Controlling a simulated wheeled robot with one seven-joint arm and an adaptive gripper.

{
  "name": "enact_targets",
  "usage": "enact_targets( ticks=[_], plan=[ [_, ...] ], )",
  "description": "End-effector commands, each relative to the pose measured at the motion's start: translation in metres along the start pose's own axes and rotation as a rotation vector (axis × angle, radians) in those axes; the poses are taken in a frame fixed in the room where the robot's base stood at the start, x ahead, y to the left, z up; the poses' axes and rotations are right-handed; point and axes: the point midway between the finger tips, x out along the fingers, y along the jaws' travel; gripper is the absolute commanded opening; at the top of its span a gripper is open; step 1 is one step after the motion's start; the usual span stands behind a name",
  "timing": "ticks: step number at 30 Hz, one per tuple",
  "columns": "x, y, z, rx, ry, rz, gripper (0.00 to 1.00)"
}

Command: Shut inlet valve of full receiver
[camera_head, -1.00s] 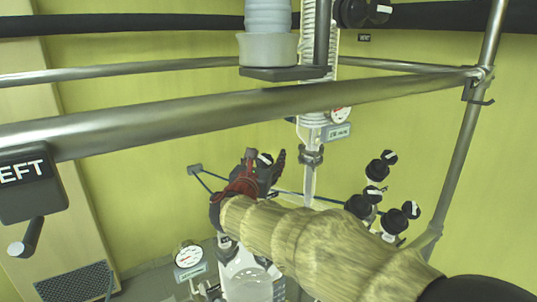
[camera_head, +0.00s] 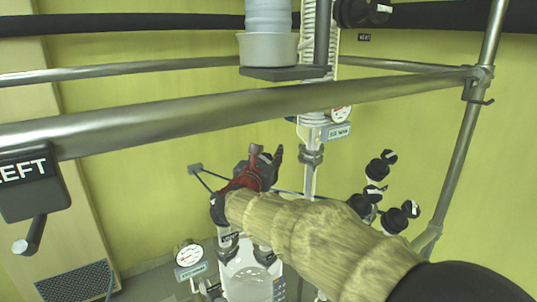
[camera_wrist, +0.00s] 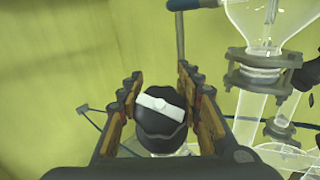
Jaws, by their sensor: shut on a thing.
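My gripper (camera_head: 262,168) is at the end of my sleeved arm, above the glassware in the head view. In the wrist view my gripper (camera_wrist: 165,112) has its fingers on both sides of a black valve knob (camera_wrist: 162,130) and is shut on it. The knob's top carries a white bar that lies nearly crosswise between the fingers, slightly tilted. In the head view the knob is hidden by my gripper. A glass receiver (camera_head: 250,283) stands below my wrist, partly covered by my arm. Its fill level is not clear.
Several other black knobs (camera_head: 381,168) stand right of my arm. A thick metal rail (camera_head: 180,117) crosses in front, and a LEFT sign (camera_head: 28,175) hangs at the left. A round gauge (camera_head: 188,256) sits low left. Glass pipework (camera_wrist: 258,75) is close on the right in the wrist view.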

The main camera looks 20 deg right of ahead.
Motion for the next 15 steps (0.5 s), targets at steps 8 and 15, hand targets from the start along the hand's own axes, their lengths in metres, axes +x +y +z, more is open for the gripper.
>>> enact_targets(
  ticks=[8,15],
  plan=[
    [-0.0001,0.0002,0.0000,0.000,0.000,0.001,0.13],
    [-0.0001,0.0004,0.0001,0.000,0.000,0.001,0.06]
  ],
)
